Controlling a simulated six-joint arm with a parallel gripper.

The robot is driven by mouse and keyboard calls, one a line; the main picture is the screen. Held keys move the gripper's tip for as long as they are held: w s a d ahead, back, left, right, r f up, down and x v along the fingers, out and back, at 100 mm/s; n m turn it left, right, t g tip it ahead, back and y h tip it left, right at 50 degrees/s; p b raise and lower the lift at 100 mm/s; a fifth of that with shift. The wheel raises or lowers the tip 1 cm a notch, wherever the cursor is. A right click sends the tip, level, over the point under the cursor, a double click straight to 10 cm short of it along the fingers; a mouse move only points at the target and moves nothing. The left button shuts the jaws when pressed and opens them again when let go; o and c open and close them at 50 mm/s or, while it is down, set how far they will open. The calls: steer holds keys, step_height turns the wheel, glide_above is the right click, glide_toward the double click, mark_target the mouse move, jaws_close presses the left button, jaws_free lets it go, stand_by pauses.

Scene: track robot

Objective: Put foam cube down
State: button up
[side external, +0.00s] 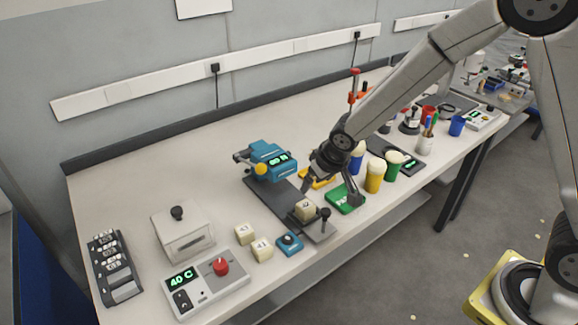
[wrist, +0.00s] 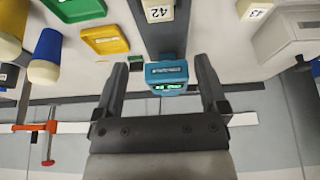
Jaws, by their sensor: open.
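A cream foam cube (side external: 306,208) with a printed label sits on the dark track near its front end in the side view. In the wrist view a cube labelled 42 (wrist: 158,10) lies on the dark strip, cut by the top edge. My gripper (side external: 335,185) is open, close above and behind the cube in the side view. In the wrist view its two fingers (wrist: 168,65) are spread, with nothing held between them. Two more cream cubes (side external: 245,234) stand on the bench to the left, and one labelled 43 (wrist: 250,8) shows in the wrist view.
A teal device with a green display (side external: 272,160) stands at the track's back end. A green tray (side external: 345,199) and yellow tray (side external: 316,180) lie beside the track. Blue, yellow and green foam-topped cups (side external: 375,175) stand to the right. A black-knobbed lever (side external: 324,217) rises near the cube.

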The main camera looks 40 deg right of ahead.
steer(key=s+d+r+g, duration=0.1)
steer(key=s+d+r, duration=0.1)
steer(key=s, duration=0.6)
steer(key=s+d+r+g, duration=0.1)
steer(key=s+d, duration=0.3)
steer(key=s, duration=0.5)
steer(key=shift+r, duration=0.4)
steer(key=shift+c, duration=0.2)
